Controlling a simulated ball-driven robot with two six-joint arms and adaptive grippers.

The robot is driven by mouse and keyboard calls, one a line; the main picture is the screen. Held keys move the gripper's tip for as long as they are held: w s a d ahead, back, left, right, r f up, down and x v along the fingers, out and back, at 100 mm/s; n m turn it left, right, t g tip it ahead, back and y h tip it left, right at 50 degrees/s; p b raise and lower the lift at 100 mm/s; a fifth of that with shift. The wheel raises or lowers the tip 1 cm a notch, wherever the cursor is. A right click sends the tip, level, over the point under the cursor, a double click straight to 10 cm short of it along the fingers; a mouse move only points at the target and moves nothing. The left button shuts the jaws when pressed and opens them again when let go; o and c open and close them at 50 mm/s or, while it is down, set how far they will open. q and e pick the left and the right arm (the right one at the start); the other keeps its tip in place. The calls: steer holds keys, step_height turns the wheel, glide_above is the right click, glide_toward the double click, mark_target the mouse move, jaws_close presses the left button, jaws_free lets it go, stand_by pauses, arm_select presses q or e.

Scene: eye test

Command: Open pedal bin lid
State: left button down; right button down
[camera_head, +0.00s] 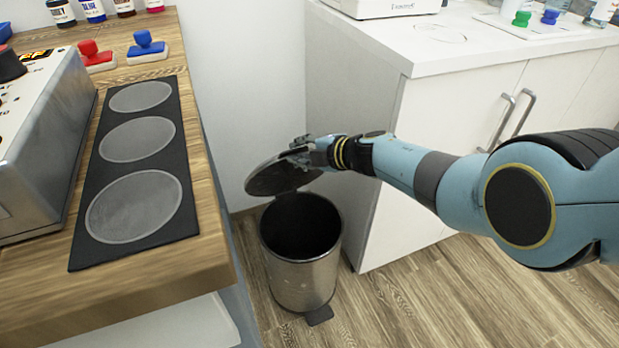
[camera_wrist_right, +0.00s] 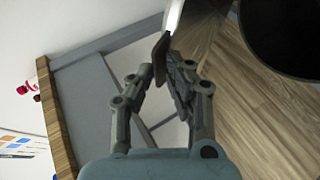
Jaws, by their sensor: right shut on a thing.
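The pedal bin (camera_head: 300,280) is a metal cylinder with a dark inside, standing on the floor between the wooden counter and the white cabinet. Its round dark lid (camera_head: 268,181) is raised and tilted up at the back, so the bin's mouth is uncovered. The black pedal (camera_head: 320,316) sticks out at the bin's foot. My right gripper (camera_head: 303,153) is at the upper edge of the lid and is shut on it. In the right wrist view its fingers (camera_wrist_right: 165,72) close around a thin edge, and the bin's dark opening (camera_wrist_right: 285,35) shows at the upper right. My left gripper is not in view.
The wooden counter (camera_head: 125,285) at left carries a black mat (camera_head: 91,230) with grey discs, red and blue stamps (camera_head: 146,46) and a metal machine (camera_head: 45,140). The white cabinet (camera_head: 400,215) stands close at the right. The floor in front of it is clear.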

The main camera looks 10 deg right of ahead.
steer(key=shift+w+a+r+b, duration=0.1)
steer(key=shift+w+r+b, duration=0.2)
steer(key=shift+w, duration=0.5)
steer(key=shift+w+a+r+b, duration=0.15)
steer(key=shift+w+r+b, duration=0.15)
steer(key=shift+w, duration=0.5)
steer(key=shift+w+a+r+b, duration=0.1)
steer(key=shift+w+r+b, duration=0.2)
steer(key=shift+w, duration=0.5)
steer(key=c, duration=1.5)
jaws_free()
steer(key=shift+a+r, duration=0.2)
steer(key=shift+r, duration=0.5)
step_height(320, 180, up, 9)
steer(key=shift+d+f, duration=0.2)
